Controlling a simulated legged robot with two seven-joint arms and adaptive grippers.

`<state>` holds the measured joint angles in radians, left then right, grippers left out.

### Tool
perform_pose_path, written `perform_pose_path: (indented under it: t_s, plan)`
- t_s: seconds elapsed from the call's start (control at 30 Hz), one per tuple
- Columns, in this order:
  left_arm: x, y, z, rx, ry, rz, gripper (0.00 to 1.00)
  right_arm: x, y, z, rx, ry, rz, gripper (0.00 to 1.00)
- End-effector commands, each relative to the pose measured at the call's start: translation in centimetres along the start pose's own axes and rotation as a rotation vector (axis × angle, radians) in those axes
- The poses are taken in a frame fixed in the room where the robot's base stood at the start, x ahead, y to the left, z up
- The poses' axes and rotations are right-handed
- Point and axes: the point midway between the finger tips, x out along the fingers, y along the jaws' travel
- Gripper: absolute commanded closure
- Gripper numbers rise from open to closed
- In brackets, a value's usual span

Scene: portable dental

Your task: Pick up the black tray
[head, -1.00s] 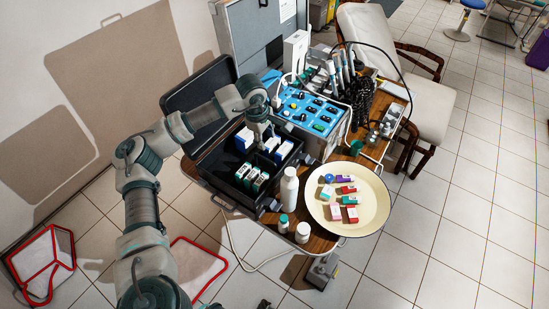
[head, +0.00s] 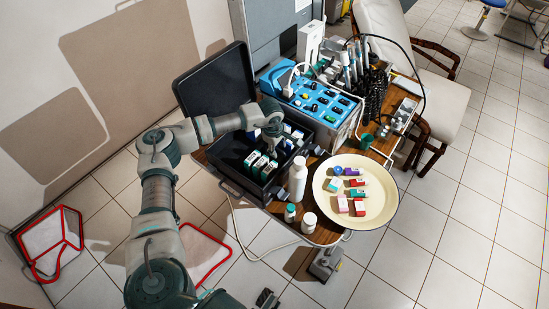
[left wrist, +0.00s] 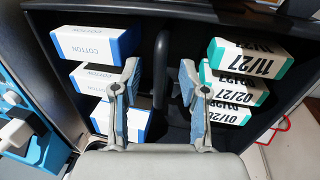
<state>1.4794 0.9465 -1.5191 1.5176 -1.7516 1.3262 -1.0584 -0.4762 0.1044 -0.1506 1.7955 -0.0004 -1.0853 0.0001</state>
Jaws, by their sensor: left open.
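The black tray (left wrist: 161,62) is a dark open box with an upright bar across its middle. In the head view it is the lower half of an open black case (head: 236,190) on the wooden table. Blue-and-white cotton boxes (left wrist: 97,42) stand on one side of the bar and green-and-white dated boxes (left wrist: 248,62) on the other. My left gripper (head: 271,146) is down over the tray. In the left wrist view its open fingers (left wrist: 157,82) point at the bar, one on each side.
The raised case lid (head: 212,85) stands behind my arm. A blue control unit (head: 312,105) is close on the right. A white bottle (head: 298,178), small jars (head: 309,222) and a cream dish (head: 384,213) with small boxes stand near the tray's right side.

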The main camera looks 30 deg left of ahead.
Motion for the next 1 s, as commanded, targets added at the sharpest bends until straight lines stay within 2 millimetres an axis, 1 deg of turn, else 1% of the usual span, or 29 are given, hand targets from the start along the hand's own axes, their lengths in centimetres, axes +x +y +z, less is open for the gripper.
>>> perform_pose_path:
  t_s: [0.03, 0.13, 0.23, 0.4, 0.43, 0.47, 0.5, 0.57, 0.6, 1.0]
  plan:
    - [0.9, -0.1, 0.0, 0.000, 0.000, -0.002, 0.57, 0.0, 0.0, 0.0, 0.000, 0.000, 0.000, 0.60]
    - [2.0, -0.1, 0.0, 0.000, -0.001, -0.001, 0.57, -0.6, -0.1, -0.3, 0.001, 0.005, -0.001, 0.60]
    - [2.3, -0.1, 0.0, 0.000, -0.001, 0.000, 0.57, -1.0, 0.0, -0.5, 0.002, 0.010, -0.001, 0.60]
    - [2.3, -0.1, -0.1, 0.000, -0.002, 0.000, 0.57, -1.1, 0.0, -0.6, 0.002, 0.012, 0.000, 0.60]
    - [2.3, -0.1, -0.1, 0.000, -0.002, 0.000, 0.62, -1.1, 0.0, -0.6, 0.002, 0.011, 0.000, 0.60]
    - [2.3, -0.1, -0.1, 0.000, -0.002, 0.000, 0.69, -1.0, 0.0, -0.5, 0.002, 0.011, 0.000, 0.60]
    - [2.3, -0.1, -0.1, -0.001, -0.002, 0.000, 0.79, -1.0, 0.0, -0.5, 0.002, 0.010, 0.000, 0.60]
    - [2.3, -0.1, -0.1, -0.001, -0.002, 0.000, 0.94, -1.0, 0.0, -0.4, 0.002, 0.008, 0.000, 0.60]
    - [2.3, -0.1, -0.1, -0.001, -0.002, 0.000, 1.00, -0.9, 0.0, -0.4, 0.002, 0.007, 0.000, 0.60]
    - [2.1, 0.0, 0.0, 0.000, -0.002, 0.002, 1.00, -0.8, 0.1, -0.3, 0.002, 0.004, 0.001, 0.60]
